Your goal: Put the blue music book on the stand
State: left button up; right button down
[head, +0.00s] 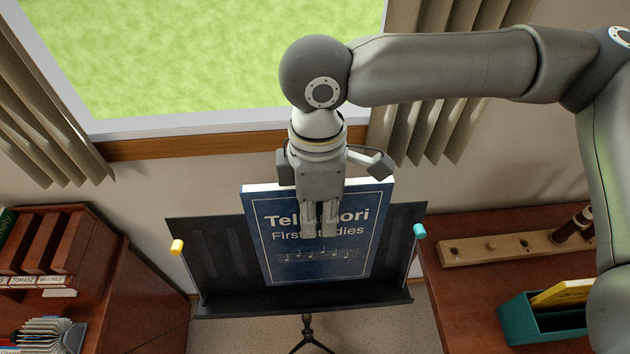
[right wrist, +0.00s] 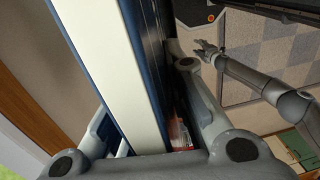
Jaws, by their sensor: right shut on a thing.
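The blue music book (head: 318,262), with white title text and a line of notes on its cover, is in front of the black music stand (head: 225,250). It is upright and slightly tilted in the picture. My right gripper (head: 320,232) is shut on its upper part from above, with fingers over the cover. The right wrist view shows the book's white page edge (right wrist: 120,75) between the fingers. The book's bottom is close to the stand's ledge (head: 300,305); I cannot tell whether they touch. My left gripper (right wrist: 207,50) shows small in the right wrist view, seemingly open and empty.
A yellow clip (head: 177,247) and a teal clip (head: 419,231) are at the stand's sides. A wooden shelf with books (head: 70,250) is at left. At right, a brown surface holds a peg rack (head: 500,247) and a teal box (head: 520,325). A window is behind.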

aim_at(319, 257)
pick_arm(q)
jog(key=s+g, duration=0.1)
jog(key=s, duration=0.8)
pick_arm(e)
jog(key=shift+s+f+b, duration=0.45)
jog(key=shift+s+f, duration=0.4)
jog(key=shift+f, duration=0.3)
jog(key=shift+s+f, duration=0.1)
jog(key=shift+f, duration=0.25)
jog(key=shift+f+b, duration=0.35)
jog(key=shift+f, duration=0.05)
notch_tip(319, 257, down, 2)
jog(key=shift+f+b, duration=0.15)
jog(key=shift+b, duration=0.3)
jog(key=shift+f, duration=0.8)
pick_arm(q)
jog(key=shift+t, duration=0.3)
jog(key=w+f, duration=0.2)
jog(key=w, duration=0.2)
jog(key=shift+w+a+f, duration=0.25)
jog(key=shift+w+f, duration=0.05)
jog(key=shift+f, duration=0.1)
